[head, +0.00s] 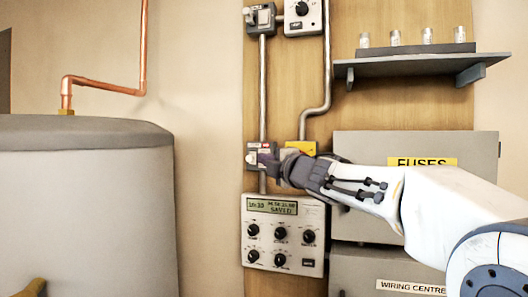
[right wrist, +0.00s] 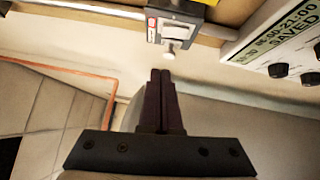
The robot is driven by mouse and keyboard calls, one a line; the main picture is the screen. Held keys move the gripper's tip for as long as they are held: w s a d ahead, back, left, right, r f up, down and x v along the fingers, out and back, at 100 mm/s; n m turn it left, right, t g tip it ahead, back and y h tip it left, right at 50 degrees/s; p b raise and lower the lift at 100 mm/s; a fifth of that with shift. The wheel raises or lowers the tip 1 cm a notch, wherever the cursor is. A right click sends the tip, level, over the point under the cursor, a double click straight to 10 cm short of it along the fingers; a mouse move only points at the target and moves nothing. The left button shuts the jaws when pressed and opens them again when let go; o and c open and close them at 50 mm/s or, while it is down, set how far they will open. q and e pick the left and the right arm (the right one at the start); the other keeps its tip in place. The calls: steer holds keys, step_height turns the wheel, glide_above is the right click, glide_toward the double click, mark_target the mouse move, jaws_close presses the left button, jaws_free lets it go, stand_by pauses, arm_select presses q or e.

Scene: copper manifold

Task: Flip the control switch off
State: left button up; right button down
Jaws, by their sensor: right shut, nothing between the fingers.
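A small grey switch box (head: 252,153) with a red-and-white label is on the wooden board, just above the control panel. In the right wrist view the switch box (right wrist: 185,14) is at the top, with a pale toggle lever (right wrist: 169,50) sticking out of it. My right gripper (head: 270,160) is in front of the box in the head view and hides part of it. Its two dark fingers (right wrist: 160,73) are pressed together and empty. Their tips are just short of the lever in the right wrist view; I cannot tell whether they touch it.
The control panel (head: 286,208) with a "SAVED" display and several knobs is below. A yellow box (head: 302,147) is beside the switch. A grey fuse box (head: 480,150), a shelf (head: 420,63) with small jars and a grey tank (head: 85,220) flank the area.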

steer(key=shift+w+a+r+p, duration=0.15)
steer(key=shift+w+p, duration=0.65)
steer(key=shift+w, duration=0.9)
steer(key=shift+w+a+r+p, duration=0.1)
steer(key=shift+w+r+p, duration=0.15)
steer(key=shift+w+p, duration=1)
steer(key=shift+w+b, duration=0.45)
steer(key=shift+b, duration=0.05)
steer(key=p, duration=0.2)
steer(key=shift+w+d+r+p, duration=0.15)
steer(key=shift+w+r+p, duration=0.05)
steer(key=shift+r+p, duration=0.2)
steer(key=shift+f, duration=0.25)
